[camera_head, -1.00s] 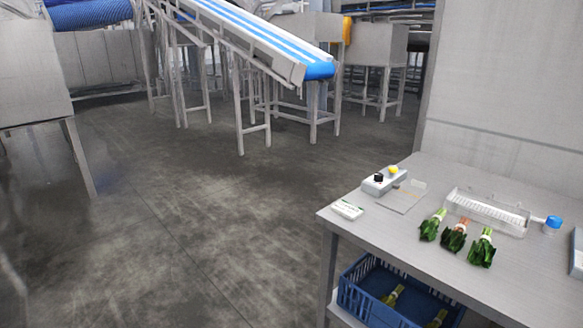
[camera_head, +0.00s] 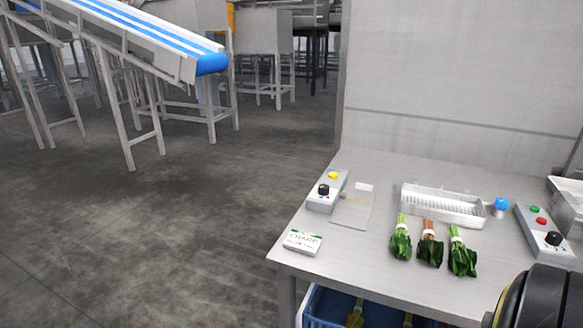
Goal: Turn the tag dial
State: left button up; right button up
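A grey control box (camera_head: 327,193) stands at the left back of the steel table, with a black dial (camera_head: 324,190) and a yellow button (camera_head: 334,175) on top. A second grey box (camera_head: 543,232) at the right has another black dial (camera_head: 553,239), a red button and a green button. No label that I can read says which is the tag dial. Neither gripper shows. A dark rounded part, seemingly of my own arm, fills the lower right corner and touches nothing that I can make out.
On the table (camera_head: 345,262) are a white labelled pack (camera_head: 302,242), a flat plate (camera_head: 352,210), a clear tray (camera_head: 443,205), a blue-topped item (camera_head: 502,205) and three bunches of greens (camera_head: 430,246). A blue crate (camera_head: 312,308) sits below. Floor at left is open; a conveyor (camera_head: 150,35) stands behind.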

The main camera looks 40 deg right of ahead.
aim_at(323, 188)
jog(key=i, duration=2.8)
jog(key=z, duration=2.75)
